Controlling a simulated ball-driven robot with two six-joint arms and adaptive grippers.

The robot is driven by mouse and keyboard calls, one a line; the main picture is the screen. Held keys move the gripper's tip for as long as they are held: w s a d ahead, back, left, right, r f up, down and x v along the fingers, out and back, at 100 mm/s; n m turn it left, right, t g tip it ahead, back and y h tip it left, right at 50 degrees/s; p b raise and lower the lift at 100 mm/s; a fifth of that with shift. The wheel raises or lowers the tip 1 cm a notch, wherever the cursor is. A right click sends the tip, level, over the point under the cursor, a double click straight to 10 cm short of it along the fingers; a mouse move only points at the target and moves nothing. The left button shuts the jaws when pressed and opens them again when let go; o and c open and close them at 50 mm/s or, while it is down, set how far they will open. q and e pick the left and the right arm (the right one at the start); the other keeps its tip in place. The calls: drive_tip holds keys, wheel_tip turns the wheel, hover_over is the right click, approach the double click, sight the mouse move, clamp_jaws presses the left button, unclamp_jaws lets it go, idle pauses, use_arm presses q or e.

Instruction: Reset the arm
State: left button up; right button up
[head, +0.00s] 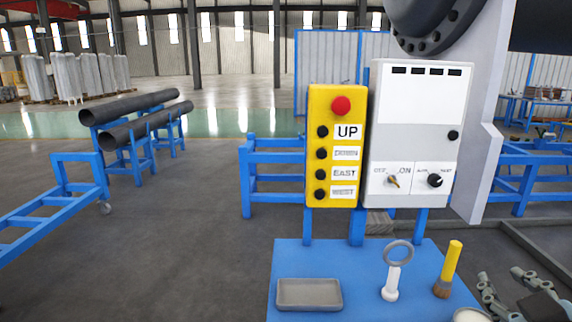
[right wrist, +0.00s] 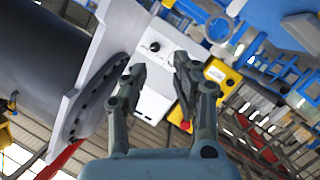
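My right gripper (head: 500,275) is at the lower right of the head view, beside the blue table's right edge. In the right wrist view the same gripper (right wrist: 160,65) has its two fingers apart with nothing between them. Behind them, the grey control box (right wrist: 160,88) and the yellow button box (right wrist: 222,80) show at a distance. My left gripper is in neither view.
The blue table (head: 345,262) bears a grey tray (head: 309,294), a white-handled ring tool (head: 392,281), a yellow-handled brush (head: 452,265) and a partly cut-off pale round container (head: 471,315). The yellow button box (head: 321,102) and grey control box (head: 410,130) stand behind. A large flanged shell (head: 425,25) is upper right.

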drive_tip(key=s+a+f+m+g+y, duration=0.1)
drive_tip(key=s+a+f+g+y, duration=0.2)
drive_tip(key=s+g, duration=0.45)
drive_tip(key=s+a+f+m+g+y, duration=0.15)
drive_tip(key=s+f+g, duration=0.25)
drive_tip(key=s, duration=0.6)
wheel_tip(320, 180, down, 36)
drive_tip(key=s+d+b, duration=0.2)
drive_tip(key=b, duration=0.6)
use_arm(q)
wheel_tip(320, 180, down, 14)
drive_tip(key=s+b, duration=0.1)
drive_tip(key=b, duration=0.5)
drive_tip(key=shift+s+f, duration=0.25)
use_arm(e)
drive_tip(key=s+d+f+g, duration=0.1)
drive_tip(key=s+f+g, duration=0.1)
drive_tip(key=s+f, duration=1.6)
wheel_tip(320, 180, down, 3)
drive_tip(key=shift+r, duration=0.1)
drive_tip(key=shift+s+d+m, duration=0.1)
drive_tip(key=shift+m, duration=0.15)
